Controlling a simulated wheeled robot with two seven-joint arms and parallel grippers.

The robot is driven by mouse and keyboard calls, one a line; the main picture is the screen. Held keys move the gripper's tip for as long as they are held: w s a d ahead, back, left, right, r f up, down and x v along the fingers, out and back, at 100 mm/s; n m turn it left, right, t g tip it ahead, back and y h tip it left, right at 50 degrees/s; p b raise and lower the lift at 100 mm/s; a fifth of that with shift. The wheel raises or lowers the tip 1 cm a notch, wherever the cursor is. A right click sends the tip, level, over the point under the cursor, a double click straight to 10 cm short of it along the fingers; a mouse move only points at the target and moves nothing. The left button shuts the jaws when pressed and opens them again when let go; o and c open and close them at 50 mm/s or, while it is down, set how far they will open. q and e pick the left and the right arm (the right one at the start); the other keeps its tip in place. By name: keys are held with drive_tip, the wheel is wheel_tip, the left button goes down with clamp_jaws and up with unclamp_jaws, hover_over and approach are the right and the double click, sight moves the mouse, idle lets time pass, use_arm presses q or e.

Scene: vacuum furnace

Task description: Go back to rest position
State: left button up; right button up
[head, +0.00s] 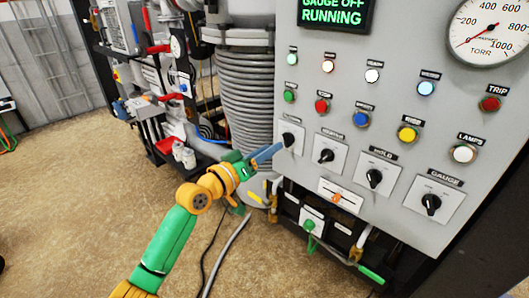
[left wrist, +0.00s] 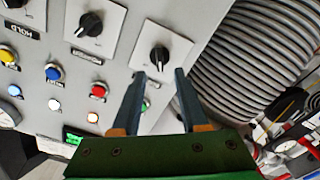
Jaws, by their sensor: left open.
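My left gripper (head: 279,148) reaches in from the lower left, its blue-grey fingers close to the leftmost black rotary knob (head: 288,139) on the grey control panel (head: 400,120). In the left wrist view the gripper (left wrist: 160,74) is open, with its two fingers apart and nothing between them. The knob (left wrist: 159,57) lies just beyond the fingertips there, and I cannot tell whether they touch it. My right gripper is not in view.
The panel carries several knobs, coloured buttons, a round gauge (head: 492,32) and a green-lit display (head: 335,13) reading "GAUGE OFF RUNNING". A ribbed grey column (head: 246,95) stands left of it. Green-handled valves (head: 345,258) sit below. Open brown floor (head: 75,190) lies left.

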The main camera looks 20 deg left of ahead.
use_arm(q)
drive_tip(key=shift+v, duration=1.15)
drive_tip(key=shift+w, duration=0.1)
drive_tip(key=s+a+f+g+y, duration=0.1)
drive_tip(key=s+f+g+y, duration=0.15)
drive_tip(key=f, duration=0.85)
drive_tip(key=s+a+f+n+g+y, duration=0.1)
drive_tip(key=s+a+f+g, duration=0.15)
drive_tip(key=f, duration=0.85)
drive_tip(key=s+f+g+y, duration=0.2)
drive_tip(key=s+f, duration=0.1)
drive_tip(key=f, duration=0.8)
drive_tip(key=s+f+m+g, duration=0.2)
drive_tip(key=s+f+g, duration=0.1)
drive_tip(key=s+f, duration=0.9)
drive_tip(key=s+d+f+m+g, duration=0.1)
drive_tip(key=s+f+g, duration=0.1)
drive_tip(key=s, duration=0.6)
drive_tip(key=s+d+f+m+g, duration=0.1)
drive_tip(key=s+f, duration=0.3)
drive_tip(key=s, duration=0.4)
drive_tip(key=s+d+f+m+g, duration=0.1)
drive_tip(key=s+d+f+g, duration=0.2)
drive_tip(key=s, duration=0.6)
drive_tip(key=shift+f+m+y, duration=0.2)
drive_tip(key=shift+m+y, duration=0.15)
drive_tip(key=shift+m, duration=0.05)
